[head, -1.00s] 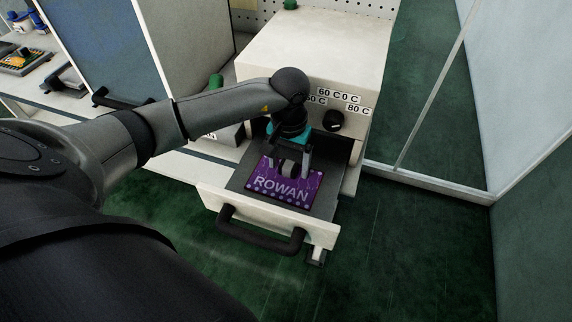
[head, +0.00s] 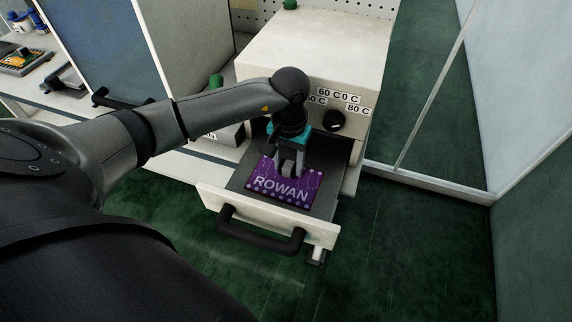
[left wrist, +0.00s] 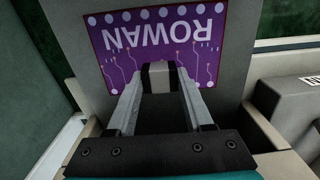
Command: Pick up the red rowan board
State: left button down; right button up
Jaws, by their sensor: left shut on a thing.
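The board marked ROWAN (head: 281,189) is purple, not red, with white lettering and a row of pale dots. It lies flat in the open drawer (head: 322,235) of the white machine. My left gripper (head: 289,170) points down over the board's rear part. Its two fingers are shut on that block. The fingers hide part of the block and board. My right gripper is not in view.
The white machine (head: 310,50) with a dark knob (head: 334,122) and temperature labels stands behind the drawer. A black handle (head: 262,238) fronts the drawer. A glass partition (head: 430,130) is at the right. Another board (head: 20,62) lies on the far-left bench.

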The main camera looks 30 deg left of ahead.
aim_at(289, 165)
pick_arm(q)
jog(key=shift+r, duration=0.15)
notch_tip(289, 165, up, 20)
jog(key=p, duration=0.2)
dwell(0.3)
dwell(0.4)
